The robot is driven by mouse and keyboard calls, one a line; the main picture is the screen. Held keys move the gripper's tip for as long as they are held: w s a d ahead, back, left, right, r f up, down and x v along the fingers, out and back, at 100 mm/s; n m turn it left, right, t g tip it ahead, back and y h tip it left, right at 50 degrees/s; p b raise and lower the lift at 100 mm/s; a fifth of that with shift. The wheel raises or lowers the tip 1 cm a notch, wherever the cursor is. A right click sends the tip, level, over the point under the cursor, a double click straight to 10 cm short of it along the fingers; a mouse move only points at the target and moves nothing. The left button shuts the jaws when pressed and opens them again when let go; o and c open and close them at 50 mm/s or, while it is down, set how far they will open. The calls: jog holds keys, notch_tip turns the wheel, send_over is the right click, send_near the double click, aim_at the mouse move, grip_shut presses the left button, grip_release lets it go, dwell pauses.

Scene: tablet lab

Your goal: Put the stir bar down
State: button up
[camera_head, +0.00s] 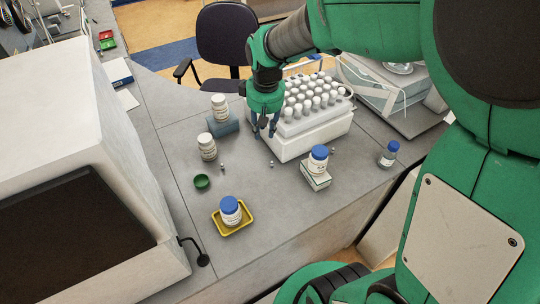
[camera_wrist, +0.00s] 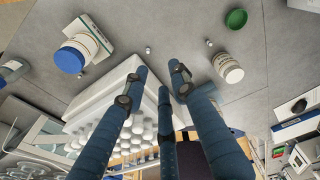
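My gripper (camera_head: 264,132) is above the grey bench, just left of the white rack's front corner. Its blue fingers stand apart in the wrist view (camera_wrist: 160,76), and I see nothing held between them. No stir bar can be made out for certain. Small pale pieces lie on the bench: one (camera_head: 271,163) in front of the gripper, one (camera_head: 222,165) by the white jar, and one (camera_head: 332,150) near the blue-capped bottle. Two small pieces also show in the wrist view, one beyond the fingertips (camera_wrist: 148,50) and one near the jar (camera_wrist: 209,43). They are too small to identify.
A white rack (camera_head: 310,136) of capped vials stands beside the gripper. A blue-capped bottle (camera_head: 319,157) is on a white box. Another (camera_head: 230,208) is in a yellow tray (camera_head: 249,221). A white jar (camera_head: 207,147) and green dish (camera_head: 202,182) stand left. The front middle bench is clear.

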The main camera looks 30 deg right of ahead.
jog(key=s+a+r+t, duration=0.1)
jog(key=s+a+r, duration=0.2)
jog(key=s, duration=0.4)
jog(key=s+a+r+m+t, duration=0.1)
jog(key=s+a+r, duration=0.2)
jog(key=s+r, duration=0.3)
jog(key=s+a+r+t, duration=0.1)
jog(key=s+a+r, duration=0.3)
jog(key=s, duration=0.4)
jog(key=shift+r+m+t, duration=0.4)
jog(key=shift+r, duration=0.05)
jog(key=shift+o, duration=0.3)
jog(key=shift+w, duration=0.15)
jog(key=w+d+f+n+g, duration=0.1)
jog(key=w+d+f, duration=0.2)
jog(key=w, duration=0.5)
jog(key=w+d+f+n+g, duration=0.2)
jog(key=w+d+f, duration=0.1)
jog(key=w, duration=0.4)
jog(key=w+d+f+n+g+p, duration=0.1)
jog(key=w+d+f, duration=0.4)
jog(key=f, duration=0.4)
jog(key=w+d+f+n+g, duration=0.1)
jog(key=w+d+f, duration=0.4)
jog(key=f, duration=0.4)
jog(key=shift+w+f+g+p, duration=0.15)
jog(key=shift+w+g+p, duration=0.15)
jog(key=shift+w+p, duration=0.05)
